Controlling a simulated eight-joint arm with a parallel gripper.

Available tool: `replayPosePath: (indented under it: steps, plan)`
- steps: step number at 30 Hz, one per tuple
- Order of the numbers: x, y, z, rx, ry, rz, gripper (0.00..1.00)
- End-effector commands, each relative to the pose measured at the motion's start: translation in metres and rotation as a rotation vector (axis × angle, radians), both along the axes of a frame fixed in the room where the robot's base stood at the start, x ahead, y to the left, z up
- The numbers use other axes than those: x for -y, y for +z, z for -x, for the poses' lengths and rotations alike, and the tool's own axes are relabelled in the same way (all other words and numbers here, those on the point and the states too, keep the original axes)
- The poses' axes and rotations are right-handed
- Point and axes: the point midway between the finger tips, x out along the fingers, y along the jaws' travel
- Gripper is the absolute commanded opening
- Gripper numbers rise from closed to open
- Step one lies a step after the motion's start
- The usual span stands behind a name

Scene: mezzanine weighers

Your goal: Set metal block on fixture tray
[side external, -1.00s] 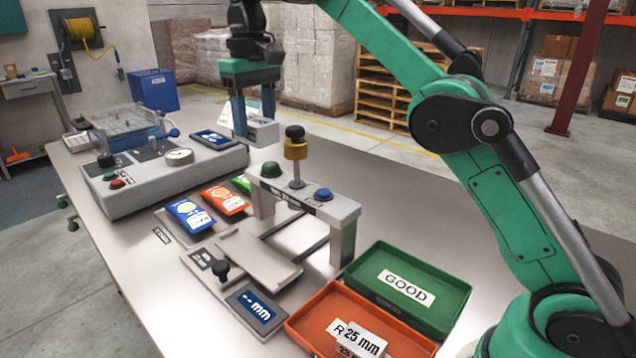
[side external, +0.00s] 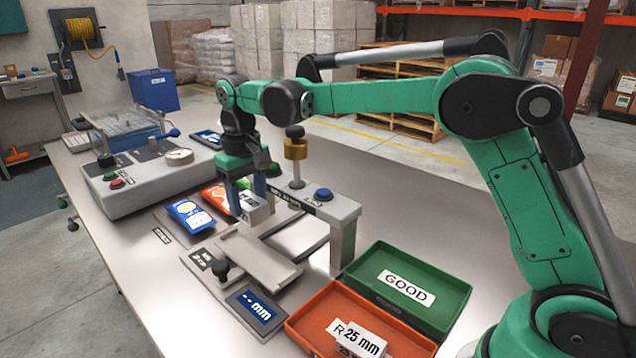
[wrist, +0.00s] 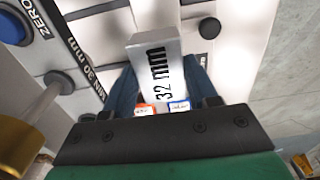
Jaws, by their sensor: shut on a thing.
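A grey metal block marked 32 mm (wrist: 154,70) is between the fingers of my gripper (wrist: 160,88) in the wrist view. My gripper is shut on it. In the side view my gripper (side external: 248,195) hangs pointing down at the left end of the grey gauge bridge, above the work surface. The block is hard to tell from the bridge's left leg there. A light grey tray-like plate (side external: 262,262), which looks like the fixture tray, lies empty in front of and below the bridge. Whether the block touches anything is unclear.
The gauge bridge (side external: 335,210) with a brass plunger (side external: 296,150) and blue button stands close to my gripper's right. A black knob (side external: 222,268) and mm display (side external: 255,308) are in front. Green GOOD bin (side external: 440,300) and orange bin (side external: 312,325) holding a 25 mm block sit right.

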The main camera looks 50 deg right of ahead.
Motion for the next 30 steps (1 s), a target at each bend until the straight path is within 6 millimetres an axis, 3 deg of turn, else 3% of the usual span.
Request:
replayPosePath:
  steps: [3, 16, 29, 30]
  plan:
    - [0.0, -0.026, 0.0, 0.0, 0.0, 0.0, 0.0]
    - [0.0, -0.078, -0.001, 0.0, 0.0, 0.0, 0.0]
    - [0.0, -0.086, 0.0, 0.0, 0.0, 0.0, 0.0]
    - [0.0, -0.087, 0.0, 0.0, 0.0, 0.0, 0.58]
